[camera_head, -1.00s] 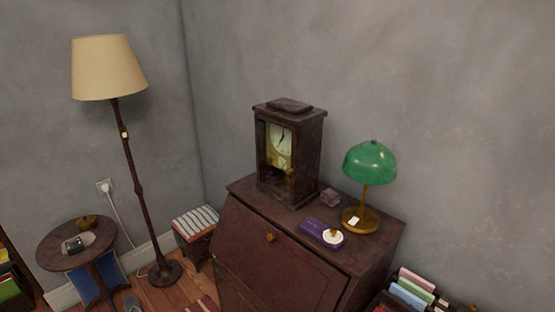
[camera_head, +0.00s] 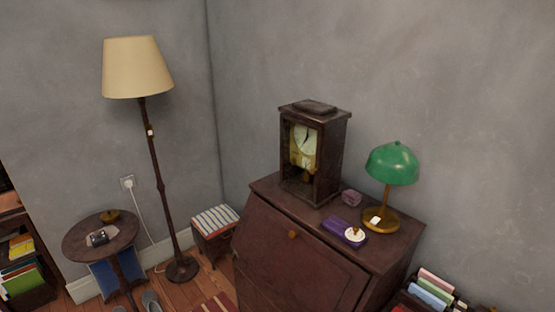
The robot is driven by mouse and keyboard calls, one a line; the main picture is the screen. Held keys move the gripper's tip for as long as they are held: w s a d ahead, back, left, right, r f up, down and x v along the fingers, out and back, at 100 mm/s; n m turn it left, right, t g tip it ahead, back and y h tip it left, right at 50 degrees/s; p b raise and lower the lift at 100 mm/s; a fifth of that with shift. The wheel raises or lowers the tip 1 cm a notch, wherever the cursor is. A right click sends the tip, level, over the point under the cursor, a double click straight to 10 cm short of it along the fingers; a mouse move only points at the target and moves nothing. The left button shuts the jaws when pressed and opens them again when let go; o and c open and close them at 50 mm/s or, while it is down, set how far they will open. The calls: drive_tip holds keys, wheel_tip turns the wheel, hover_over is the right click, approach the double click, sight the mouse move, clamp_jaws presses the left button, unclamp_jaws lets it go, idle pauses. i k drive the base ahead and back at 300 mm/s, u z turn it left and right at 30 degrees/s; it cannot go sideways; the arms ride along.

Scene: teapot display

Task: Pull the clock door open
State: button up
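A dark wooden clock (camera_head: 333,152) stands upright on top of a dark brown slant-front desk (camera_head: 296,262), near the wall. Its front faces lower left and shows a pale dial (camera_head: 304,139) with dark hands and a golden piece below it. The clock door at the front appears closed, though the glass is too small to tell surely. My gripper is not in view, and nothing of my arm touches the clock.
A green-shaded lamp (camera_head: 391,164), a purple box (camera_head: 344,229) and a small purplish object (camera_head: 351,197) sit right of the clock on the desk. A floor lamp (camera_head: 156,172), a round table (camera_head: 84,245) and a striped stool (camera_head: 215,221) stand left. Books (camera_head: 433,287) are at lower right.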

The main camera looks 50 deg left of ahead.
sight(316, 171)
drive_tip(key=z, duration=0.75)
drive_tip(key=k, duration=0.1)
drive_tip(key=u, duration=2.55)
drive_tip(key=k, duration=0.95)
drive_tip(key=z, duration=0.15)
drive_tip(key=i, duration=0.7)
